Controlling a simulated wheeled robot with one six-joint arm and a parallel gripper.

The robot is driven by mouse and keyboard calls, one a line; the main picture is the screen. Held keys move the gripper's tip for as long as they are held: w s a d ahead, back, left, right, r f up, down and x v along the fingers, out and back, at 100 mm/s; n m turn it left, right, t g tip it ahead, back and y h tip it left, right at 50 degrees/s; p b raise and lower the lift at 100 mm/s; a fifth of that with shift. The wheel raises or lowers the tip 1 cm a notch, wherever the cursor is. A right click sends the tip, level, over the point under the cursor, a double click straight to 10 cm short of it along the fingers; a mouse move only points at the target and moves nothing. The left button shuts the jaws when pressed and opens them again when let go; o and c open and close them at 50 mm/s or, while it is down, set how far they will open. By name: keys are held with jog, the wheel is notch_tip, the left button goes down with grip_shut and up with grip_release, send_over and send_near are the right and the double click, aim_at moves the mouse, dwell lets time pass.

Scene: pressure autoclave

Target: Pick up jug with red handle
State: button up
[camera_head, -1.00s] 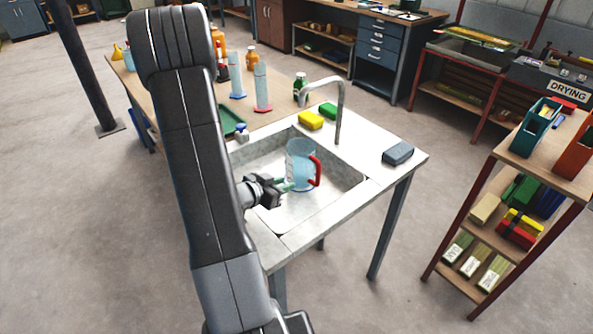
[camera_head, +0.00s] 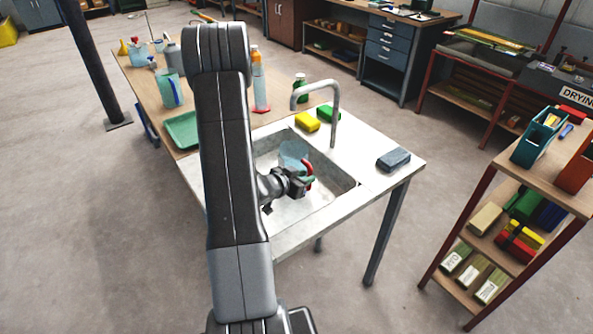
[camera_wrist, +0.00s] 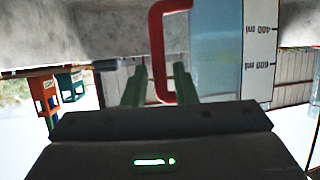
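The clear jug (camera_head: 293,153) stands in the sink (camera_head: 345,190), partly hidden by my gripper. Its red handle (camera_head: 308,168) is on its right side. In the wrist view the red handle (camera_wrist: 157,45) and the jug's bluish wall (camera_wrist: 215,50) with its ml scale fill the upper middle. My gripper (camera_wrist: 160,85) is open, its two green fingers on either side of the red handle, with a gap visible to each finger. In the head view my gripper (camera_head: 308,181) is at the jug's handle side.
A curved tap (camera_head: 335,115) rises behind the sink. Yellow (camera_head: 307,122) and green sponges lie by it, and a grey block (camera_head: 394,159) lies at the right. Another jug with a blue handle (camera_head: 170,90) and a green tray (camera_head: 183,130) are on the wooden table.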

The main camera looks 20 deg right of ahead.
jog(key=p+x, duration=0.1)
jog(key=x, duration=0.4)
jog(key=shift+s+f, duration=0.1)
jog(key=shift+c, duration=0.5)
grip_shut()
